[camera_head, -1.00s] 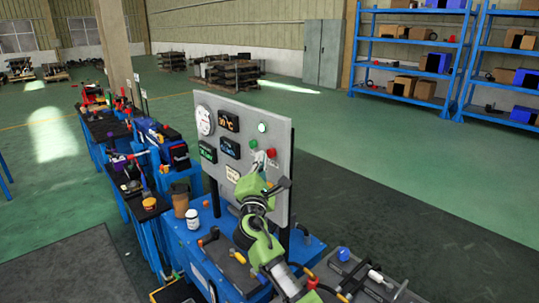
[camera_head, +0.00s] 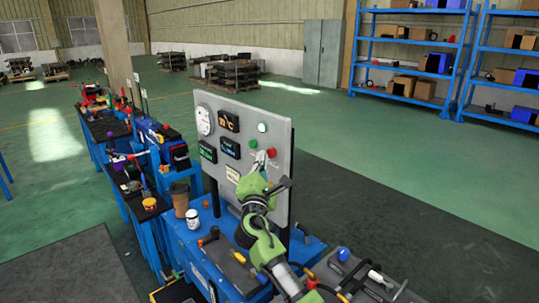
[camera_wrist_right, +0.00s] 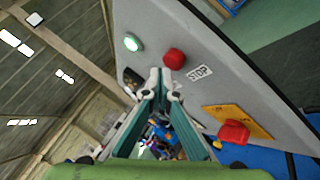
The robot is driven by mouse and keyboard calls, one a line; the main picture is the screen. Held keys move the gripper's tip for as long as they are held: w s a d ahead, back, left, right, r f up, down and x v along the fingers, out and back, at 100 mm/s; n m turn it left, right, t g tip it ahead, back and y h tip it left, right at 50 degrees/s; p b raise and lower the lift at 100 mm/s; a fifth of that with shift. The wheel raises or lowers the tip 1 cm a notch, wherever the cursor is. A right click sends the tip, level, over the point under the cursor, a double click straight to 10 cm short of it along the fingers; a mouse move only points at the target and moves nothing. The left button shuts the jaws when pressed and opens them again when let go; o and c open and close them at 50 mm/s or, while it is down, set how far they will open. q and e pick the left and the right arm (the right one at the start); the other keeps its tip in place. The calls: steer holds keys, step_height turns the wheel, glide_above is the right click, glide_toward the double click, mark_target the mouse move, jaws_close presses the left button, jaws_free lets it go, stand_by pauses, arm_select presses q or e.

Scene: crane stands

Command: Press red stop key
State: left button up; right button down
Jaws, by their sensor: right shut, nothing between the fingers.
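The red stop key (camera_head: 271,152) is a round red knob on the upright grey panel (camera_head: 275,130). In the right wrist view the red stop key (camera_wrist_right: 174,58) has a "STOP" label (camera_wrist_right: 199,72) beside it. My right gripper (camera_head: 261,158) is at the panel face, just left of the key in the head view. In the right wrist view its shut fingertips (camera_wrist_right: 158,78) are close to the key, a little below and left of it. I cannot tell whether they touch it. Nothing is held. My left gripper is not in view.
A lit green-white lamp (camera_head: 262,128) is above the key, and a green button (camera_head: 253,144) is left of it. Displays and a round gauge (camera_head: 205,120) fill the panel's left side. A second red knob (camera_wrist_right: 234,131) is on a yellow plate. A brown cup (camera_head: 180,200) stands on the blue bench.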

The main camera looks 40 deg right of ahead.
steer(key=shift+d, duration=0.3)
steer(key=shift+d, duration=0.5)
stand_by(0.6)
steer(key=shift+a, duration=0.95)
steer(key=a, duration=0.5)
steer(key=shift+s, duration=0.25)
stand_by(0.9)
